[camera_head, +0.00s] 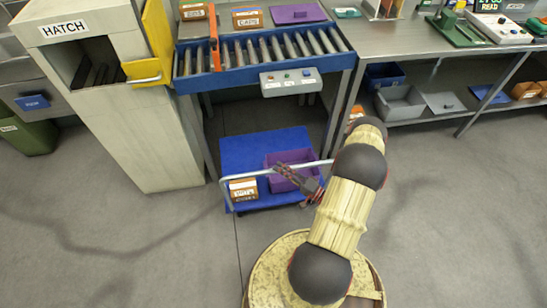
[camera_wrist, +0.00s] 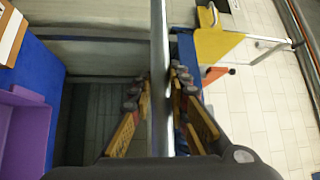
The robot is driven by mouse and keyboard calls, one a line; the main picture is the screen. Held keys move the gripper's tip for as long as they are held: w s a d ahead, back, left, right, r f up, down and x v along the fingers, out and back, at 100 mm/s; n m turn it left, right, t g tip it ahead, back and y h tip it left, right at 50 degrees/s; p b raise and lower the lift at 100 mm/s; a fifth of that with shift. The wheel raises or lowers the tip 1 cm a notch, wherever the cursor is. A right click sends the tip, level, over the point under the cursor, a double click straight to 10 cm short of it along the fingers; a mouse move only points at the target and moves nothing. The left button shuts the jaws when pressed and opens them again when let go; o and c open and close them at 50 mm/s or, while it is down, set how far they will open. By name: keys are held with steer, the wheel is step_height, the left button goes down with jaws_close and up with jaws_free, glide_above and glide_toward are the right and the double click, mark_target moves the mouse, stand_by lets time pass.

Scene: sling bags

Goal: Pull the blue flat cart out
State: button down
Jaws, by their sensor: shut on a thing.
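The blue flat cart (camera_head: 241,150) stands on the floor under the roller conveyor, its front part showing. Its pale handle bar (camera_head: 247,175) runs across the front. A purple bin (camera_head: 290,183) and a small brown labelled box (camera_head: 243,189) ride on the cart. My gripper (camera_head: 283,169) is at the handle, right of its middle. In the wrist view the handle bar (camera_wrist: 158,60) passes between the fingers of my gripper (camera_wrist: 158,88), which are closed on it from both sides. The blue deck (camera_wrist: 48,85) and purple bin (camera_wrist: 25,130) show at the left there.
The conveyor (camera_head: 265,52) and its legs stand above and around the cart's back. The hatch cabinet (camera_head: 125,120) stands close on the left. A metal bench (camera_head: 420,40) with a lower shelf of bins is on the right. The grey floor in front of the cart is open beside my base.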

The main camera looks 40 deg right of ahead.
steer(key=s+a+p, duration=0.1)
steer(key=s+a, duration=0.7)
steer(key=s, duration=0.3)
steer(key=shift+s, duration=0.35)
steer(key=shift+f, duration=0.1)
steer(key=c, duration=1.7)
jaws_free()
steer(key=shift+s+d, duration=0.1)
steer(key=shift+s, duration=0.05)
steer(key=v, duration=1.1)
steer(key=shift+s+d, duration=0.1)
steer(key=shift+s, duration=0.25)
